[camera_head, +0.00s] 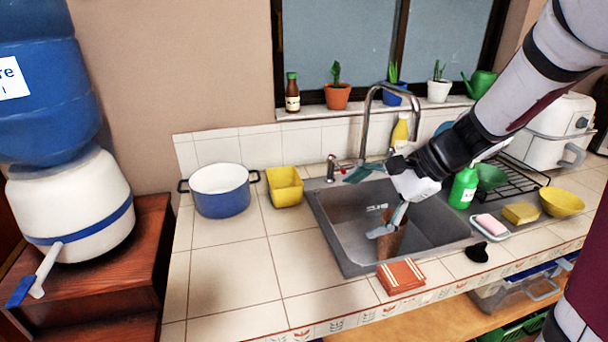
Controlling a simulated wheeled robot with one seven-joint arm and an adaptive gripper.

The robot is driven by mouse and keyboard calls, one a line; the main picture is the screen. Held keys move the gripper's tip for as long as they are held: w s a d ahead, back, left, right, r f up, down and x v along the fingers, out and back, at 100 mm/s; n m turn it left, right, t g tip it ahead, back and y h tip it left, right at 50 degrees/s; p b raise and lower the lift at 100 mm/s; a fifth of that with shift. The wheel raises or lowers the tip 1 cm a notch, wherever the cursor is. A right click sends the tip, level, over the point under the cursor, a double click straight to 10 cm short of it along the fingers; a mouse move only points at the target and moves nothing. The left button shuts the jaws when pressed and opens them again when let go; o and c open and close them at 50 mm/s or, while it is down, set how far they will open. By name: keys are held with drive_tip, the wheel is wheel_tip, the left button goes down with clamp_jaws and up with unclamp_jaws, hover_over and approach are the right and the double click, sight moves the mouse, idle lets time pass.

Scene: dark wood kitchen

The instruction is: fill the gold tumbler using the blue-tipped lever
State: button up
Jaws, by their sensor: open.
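The gold tumbler (389,246) appears as a brownish-gold cup standing in the sink basin. My gripper (368,202) is over the sink, its fingers spread wide with nothing between them. One finger reaches up and left near the tap; the other hangs in front of the tumbler and hides part of it. I cannot tell whether that finger touches the tumbler. The blue-tipped lever (22,290) sticks out low from the white base of the water dispenser (75,205) at the far left.
The dispenser stands on a wooden cabinet (150,240), with a gap below the lever. A blue pot (222,200) and yellow container (284,188) stand left of the sink (345,262). The tap (366,120) rises behind it.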

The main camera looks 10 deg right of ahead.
drive_tip(key=w+d+f+m+t+b, duration=0.2)
drive_tip(key=w+d+f+m+t, duration=0.1)
drive_tip(key=w+d+f+m, duration=0.6)
drive_tip(key=m+t+h+b, duration=0.1)
drive_tip(key=m+t, duration=0.4)
drive_tip(key=m, duration=0.2)
approach(384, 215)
drive_tip(key=shift+h, duration=0.4)
drive_tip(key=x, duration=0.6)
drive_tip(key=shift+a+f, duration=0.1)
drive_tip(key=shift+a, duration=0.05)
drive_tip(key=shift+c, duration=0.3)
drive_tip(key=c, duration=1.8)
drive_tip(key=shift+w+n, duration=0.1)
drive_tip(key=shift+n, duration=0.2)
drive_tip(key=shift+c, duration=1)
drive_tip(key=shift+r, duration=0.2)
